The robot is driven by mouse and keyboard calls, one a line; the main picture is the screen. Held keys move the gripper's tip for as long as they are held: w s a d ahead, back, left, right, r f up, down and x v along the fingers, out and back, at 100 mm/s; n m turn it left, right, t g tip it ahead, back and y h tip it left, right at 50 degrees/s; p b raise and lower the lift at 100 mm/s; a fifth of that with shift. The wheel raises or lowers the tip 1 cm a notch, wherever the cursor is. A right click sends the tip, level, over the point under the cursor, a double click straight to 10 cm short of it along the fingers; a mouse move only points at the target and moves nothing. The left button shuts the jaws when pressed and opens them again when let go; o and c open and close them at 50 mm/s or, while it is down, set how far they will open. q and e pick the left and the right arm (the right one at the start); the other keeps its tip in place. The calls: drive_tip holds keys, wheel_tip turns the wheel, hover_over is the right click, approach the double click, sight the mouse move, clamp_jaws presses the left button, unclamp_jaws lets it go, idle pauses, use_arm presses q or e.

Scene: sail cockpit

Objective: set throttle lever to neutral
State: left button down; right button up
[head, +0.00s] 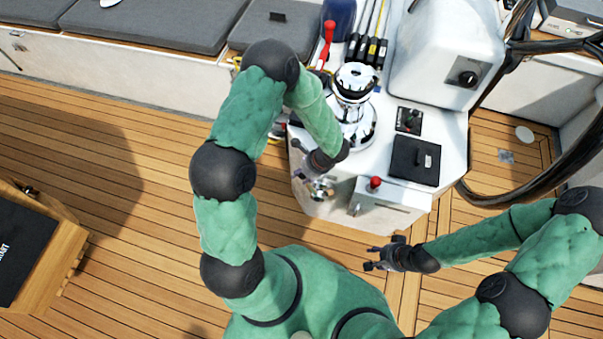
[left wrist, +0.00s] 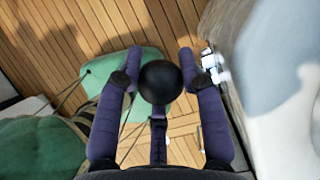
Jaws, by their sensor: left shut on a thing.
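The throttle lever's black ball knob (left wrist: 161,82) sits between the purple-grey fingers of my left gripper (left wrist: 160,62) in the left wrist view. In the head view my left gripper (head: 303,162) is at the near left side of the white pedestal, shut on the lever. A chrome fitting (head: 322,189), which looks like the lever's mount, shows just below it. The lever's shaft and its exact angle are hidden by the gripper and wrist. My right gripper (head: 370,260) is open and empty, over the deck in front of the pedestal.
The white pedestal (head: 330,208) carries a chrome winch (head: 355,100), a red knob (head: 375,183) and a black panel (head: 414,160). A dark steering wheel (head: 545,185) stands to the right. A wooden table (head: 55,245) is at left. The teak deck (head: 120,170) between is clear.

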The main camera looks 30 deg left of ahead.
use_arm(q)
drive_tip(key=w+d+r+y+b, duration=0.1)
drive_tip(key=w+d+y, duration=0.1)
drive_tip(key=d, duration=0.3)
drive_tip(key=shift+d+r+g+y+b, duration=0.15)
drive_tip(key=shift+d+g+y+b, duration=0.2)
drive_tip(key=shift+y, duration=0.45)
drive_tip(key=c, duration=0.8)
unclamp_jaws()
drive_tip(key=shift+s, duration=0.1)
drive_tip(key=v, duration=1.2)
